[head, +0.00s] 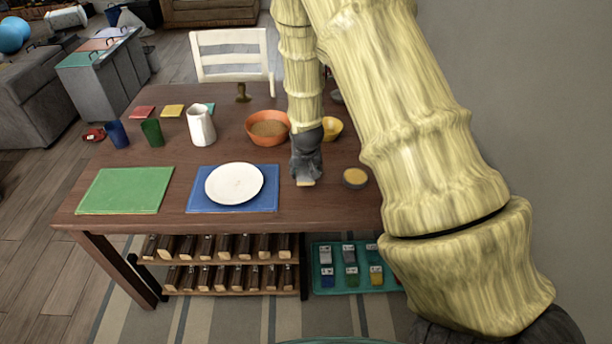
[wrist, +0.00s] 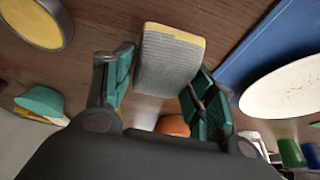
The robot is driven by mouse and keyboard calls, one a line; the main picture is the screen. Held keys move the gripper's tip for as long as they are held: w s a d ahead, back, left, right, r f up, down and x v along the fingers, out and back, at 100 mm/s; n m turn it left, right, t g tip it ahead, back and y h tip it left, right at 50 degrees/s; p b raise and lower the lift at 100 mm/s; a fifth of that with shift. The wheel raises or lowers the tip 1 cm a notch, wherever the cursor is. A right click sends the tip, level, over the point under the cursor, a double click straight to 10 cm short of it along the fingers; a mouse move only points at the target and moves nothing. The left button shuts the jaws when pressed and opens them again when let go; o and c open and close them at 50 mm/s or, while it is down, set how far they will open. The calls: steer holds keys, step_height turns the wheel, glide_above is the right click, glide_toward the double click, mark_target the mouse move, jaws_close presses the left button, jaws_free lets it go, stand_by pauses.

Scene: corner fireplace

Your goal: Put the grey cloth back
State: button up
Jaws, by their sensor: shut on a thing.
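The grey cloth (wrist: 168,62) is a folded, textured grey piece with a yellow edge in the wrist view. It lies between the two green-padded fingers of my gripper (wrist: 160,80), which is shut on it. In the head view my gripper (head: 306,165) points down over the table, right of the white plate, and a small yellowish end of the cloth (head: 306,183) shows below it. I cannot tell whether the cloth touches the tabletop.
The wooden table (head: 150,228) holds a white plate (head: 234,183) on a blue mat (head: 213,207), a green mat (head: 125,190), an orange bowl (head: 268,128), a yellow bowl (head: 332,128), a round dish (head: 355,178), a white pitcher (head: 201,126) and cups. A teal tray (head: 330,288) stands below.

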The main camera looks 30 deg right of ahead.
steer(key=shift+f+p, duration=0.5)
steer(key=shift+f, duration=1.25)
steer(key=shift+f, duration=0.15)
steer(key=o, duration=0.9)
steer(key=b+v, duration=0.1)
steer(key=v, duration=1.1)
steer(key=shift+r+b, duration=0.25)
steer(key=shift+b, duration=0.15)
steer(key=shift+f, duration=0.1)
